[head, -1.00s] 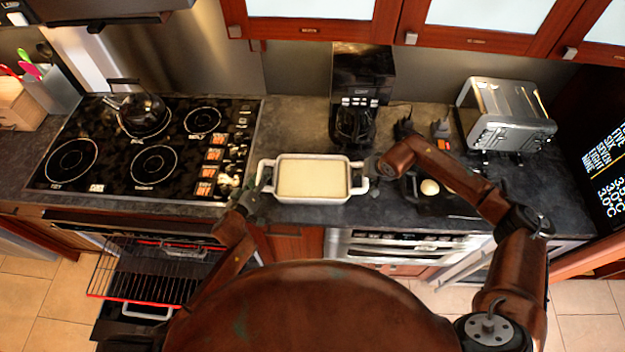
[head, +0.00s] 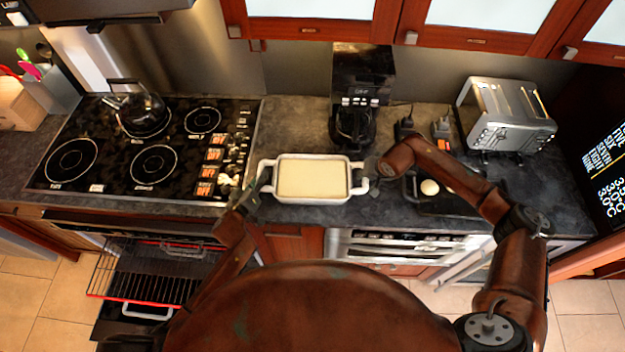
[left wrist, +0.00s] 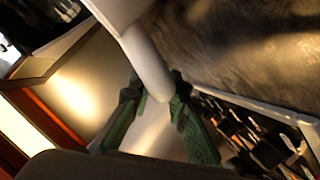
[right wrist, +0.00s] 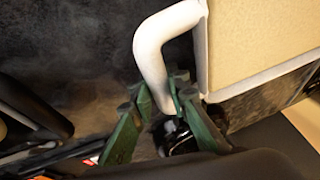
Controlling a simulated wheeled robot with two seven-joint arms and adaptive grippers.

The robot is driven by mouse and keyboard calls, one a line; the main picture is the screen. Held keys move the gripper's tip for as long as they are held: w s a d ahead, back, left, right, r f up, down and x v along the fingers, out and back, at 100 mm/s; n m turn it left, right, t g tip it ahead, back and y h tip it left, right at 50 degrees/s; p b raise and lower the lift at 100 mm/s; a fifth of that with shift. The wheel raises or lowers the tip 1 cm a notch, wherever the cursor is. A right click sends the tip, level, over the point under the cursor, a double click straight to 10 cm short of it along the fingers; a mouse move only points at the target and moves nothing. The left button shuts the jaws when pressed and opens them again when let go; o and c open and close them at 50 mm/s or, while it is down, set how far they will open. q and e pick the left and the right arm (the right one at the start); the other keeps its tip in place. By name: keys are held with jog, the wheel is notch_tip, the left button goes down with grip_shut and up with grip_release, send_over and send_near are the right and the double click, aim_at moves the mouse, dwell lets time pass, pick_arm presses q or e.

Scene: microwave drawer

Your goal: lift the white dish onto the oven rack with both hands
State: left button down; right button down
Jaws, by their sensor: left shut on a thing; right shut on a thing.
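The white dish (head: 311,201) has a pale filling and a looped handle at each end. It appears to sit level on the dark counter near its front edge. My left gripper (head: 256,190) is at its left handle; in the left wrist view the green fingers (left wrist: 160,92) are closed around the handle bar (left wrist: 147,66). My right gripper (head: 371,170) is at the right handle; in the right wrist view its fingers (right wrist: 161,98) are shut on the handle (right wrist: 150,58). The oven rack (head: 128,285) with a red front edge is out at the lower left, empty.
The stove top (head: 120,150) with a kettle (head: 143,112) lies left of the dish. A coffee maker (head: 358,100) stands behind it and a toaster (head: 505,118) at the right. A dark tray (head: 455,205) with a round white item lies close to my right arm.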

pick_arm(q)
jog(key=shift+a, duration=0.1)
pick_arm(e)
jog(key=shift+w+d, duration=0.1)
pick_arm(q)
jog(key=shift+w+r, duration=0.1)
jog(key=shift+r, duration=0.15)
pick_arm(e)
jog(key=shift+w+r, duration=0.1)
jog(key=shift+r, duration=0.15)
